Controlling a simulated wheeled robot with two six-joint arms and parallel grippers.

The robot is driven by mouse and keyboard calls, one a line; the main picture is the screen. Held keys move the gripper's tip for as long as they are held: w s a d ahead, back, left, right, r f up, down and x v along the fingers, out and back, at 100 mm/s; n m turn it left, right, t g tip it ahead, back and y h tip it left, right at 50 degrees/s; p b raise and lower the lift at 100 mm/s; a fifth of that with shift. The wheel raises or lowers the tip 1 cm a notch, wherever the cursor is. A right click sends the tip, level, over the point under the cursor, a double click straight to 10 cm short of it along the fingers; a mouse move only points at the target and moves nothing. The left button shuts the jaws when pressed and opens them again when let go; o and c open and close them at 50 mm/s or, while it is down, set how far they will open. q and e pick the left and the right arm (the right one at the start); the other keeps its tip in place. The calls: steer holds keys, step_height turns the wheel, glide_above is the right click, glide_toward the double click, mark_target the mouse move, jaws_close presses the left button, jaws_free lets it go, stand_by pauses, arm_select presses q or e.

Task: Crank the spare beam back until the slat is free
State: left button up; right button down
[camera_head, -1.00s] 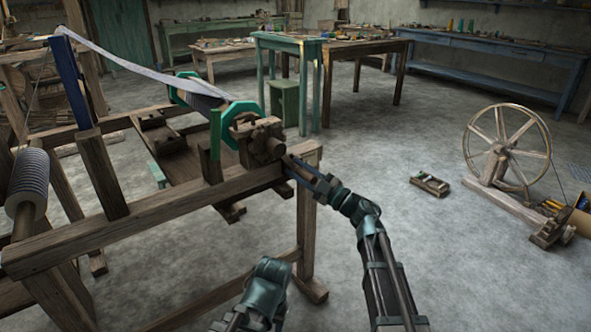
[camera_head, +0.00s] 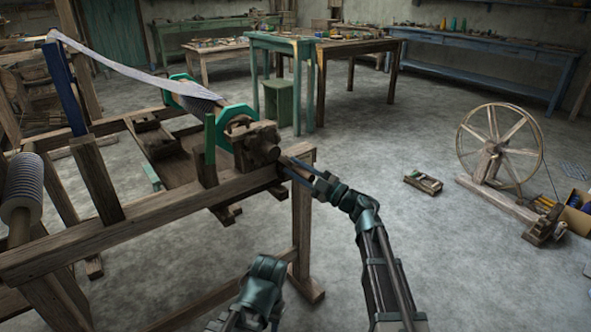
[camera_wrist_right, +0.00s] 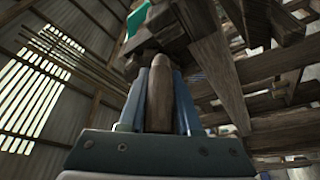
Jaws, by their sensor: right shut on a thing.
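The spare beam, with green octagonal end plates (camera_head: 238,128), lies across the loom's frame. A pale sheet (camera_head: 130,72) runs from it up to the top of a blue post (camera_head: 66,88). My right gripper (camera_head: 284,165) is at the wooden block (camera_head: 256,142) on the beam's near end. In the right wrist view its blue fingers stand either side of a wooden handle (camera_wrist_right: 160,95), shut on it. I cannot make out the slat for certain. My left arm shows at the bottom of the head view; its jaws cannot be made out.
The loom's long wooden rail (camera_head: 150,215) runs below the beam, with a green upright piece (camera_head: 210,138) beside it. A small wooden tray (camera_head: 423,183) and a spinning wheel (camera_head: 497,150) are on the floor at right. Open floor lies between.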

steer(key=shift+w+r, duration=0.1)
steer(key=c, duration=0.6)
jaws_free()
steer(key=b+v, duration=0.3)
steer(key=v, duration=1.1)
steer(key=shift+a, duration=0.15)
